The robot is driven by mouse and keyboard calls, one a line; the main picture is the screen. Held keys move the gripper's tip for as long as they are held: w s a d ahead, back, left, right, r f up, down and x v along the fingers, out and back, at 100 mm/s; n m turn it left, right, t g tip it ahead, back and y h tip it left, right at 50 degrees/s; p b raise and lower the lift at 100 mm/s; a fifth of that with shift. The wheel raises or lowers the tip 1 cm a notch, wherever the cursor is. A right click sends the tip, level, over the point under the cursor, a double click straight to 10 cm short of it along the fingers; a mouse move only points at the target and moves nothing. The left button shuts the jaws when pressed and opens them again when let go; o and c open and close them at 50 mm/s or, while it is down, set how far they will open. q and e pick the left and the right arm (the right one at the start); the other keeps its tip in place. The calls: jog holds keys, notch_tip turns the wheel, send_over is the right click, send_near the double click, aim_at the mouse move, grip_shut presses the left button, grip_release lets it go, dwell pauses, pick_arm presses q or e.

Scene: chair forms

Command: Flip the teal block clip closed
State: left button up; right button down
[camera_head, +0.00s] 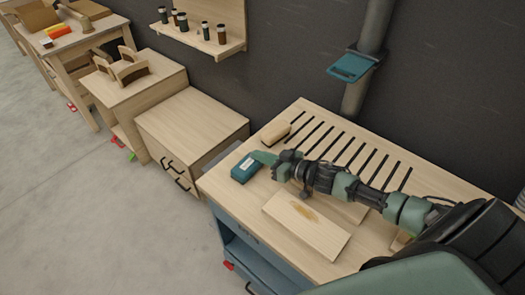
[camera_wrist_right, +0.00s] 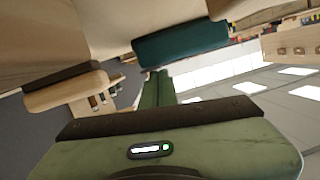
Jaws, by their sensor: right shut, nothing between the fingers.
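A teal block (camera_head: 246,168) lies at the left end of the slotted wooden worktop (camera_head: 223,189), near its front corner. It also shows in the wrist view (camera_wrist_right: 182,45), dark teal, just beyond the fingers. I cannot make out whether its clip is open or closed. My right gripper (camera_head: 263,158) is shut and empty, its green fingertips close to the block's right side in the head view. In the wrist view the shut fingers (camera_wrist_right: 157,85) point at the block; I cannot tell whether they touch it. My left gripper is not in view.
A wooden block with a dark underside (camera_head: 275,133) stands behind the gripper. A flat board (camera_head: 306,224) lies in front of my right arm. A teal plate (camera_head: 352,67) sits on the wall pipe. A shelf with jars (camera_head: 228,48) hangs at the back.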

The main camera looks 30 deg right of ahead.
jog(key=shift+s+a+f, duration=0.2)
jog(key=shift+f, duration=0.2)
jog(key=shift+s+f, duration=0.2)
jog(key=shift+f, duration=0.1)
notch_tip(320, 180, up, 5)
jog(key=p, duration=0.5)
jog(key=shift+d+r, duration=0.15)
jog(key=shift+r, duration=0.05)
jog(key=b+v, duration=0.2)
jog(key=v, duration=0.7)
jog(key=shift+s+r+b, duration=0.2)
jog(key=shift+s+b, duration=0.05)
jog(key=shift+b, duration=0.05)
